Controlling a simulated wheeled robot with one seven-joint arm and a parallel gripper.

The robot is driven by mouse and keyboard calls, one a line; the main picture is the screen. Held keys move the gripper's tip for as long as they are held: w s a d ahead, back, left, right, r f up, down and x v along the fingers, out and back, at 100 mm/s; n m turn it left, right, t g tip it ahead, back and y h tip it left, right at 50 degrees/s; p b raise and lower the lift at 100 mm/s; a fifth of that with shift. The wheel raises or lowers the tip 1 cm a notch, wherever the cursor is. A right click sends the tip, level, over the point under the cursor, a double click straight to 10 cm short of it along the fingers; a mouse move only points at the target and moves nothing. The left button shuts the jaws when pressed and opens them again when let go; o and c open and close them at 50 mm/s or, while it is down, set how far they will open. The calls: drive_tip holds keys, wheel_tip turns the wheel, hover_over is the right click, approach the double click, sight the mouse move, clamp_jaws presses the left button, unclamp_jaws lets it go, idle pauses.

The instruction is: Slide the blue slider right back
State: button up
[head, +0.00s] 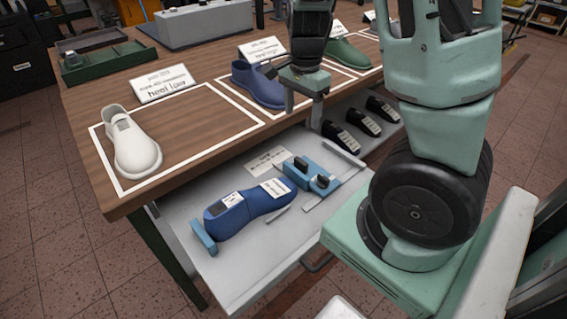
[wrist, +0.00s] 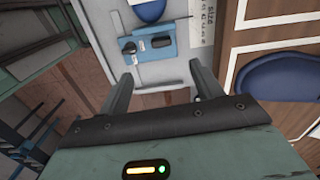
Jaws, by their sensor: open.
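The light blue slider (head: 318,182), with black knobs on top, sits in the open grey drawer (head: 235,275) at the toe end of a dark blue shoe last (head: 240,212). A small blue stop (head: 203,238) stands at the last's other end. My gripper (head: 302,108) is open and empty, pointing down above the back of the drawer by the table's front edge. In the wrist view the slider (wrist: 150,42) lies beyond my open fingers (wrist: 160,90), apart from them. The tip of the blue last (wrist: 150,10) shows at the top edge.
Several black pieces (head: 362,121) lie in the drawer's back right part. A white last (head: 133,145), a blue last (head: 258,84) and a green last (head: 347,53) stand in white outlines on the wooden table (head: 195,85) with label cards. A metal rail (head: 343,150) lies near the slider.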

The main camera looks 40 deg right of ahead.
sight(301, 160)
drive_tip(key=shift+m, duration=0.3)
drive_tip(key=f+b, duration=0.1)
drive_tip(key=f, duration=0.4)
drive_tip(key=f+b, duration=0.2)
drive_tip(key=f, duration=0.4)
drive_tip(key=d+f+b, duration=0.1)
drive_tip(key=f+b, duration=0.1)
drive_tip(key=f, duration=0.4)
drive_tip(key=shift+f, duration=0.25)
drive_tip(key=c, duration=1.4)
drive_tip(key=d, duration=0.6)
drive_tip(key=d+b, duration=0.1)
drive_tip(key=d, duration=0.2)
drive_tip(key=shift+s, duration=0.25)
drive_tip(key=o, duration=1.4)
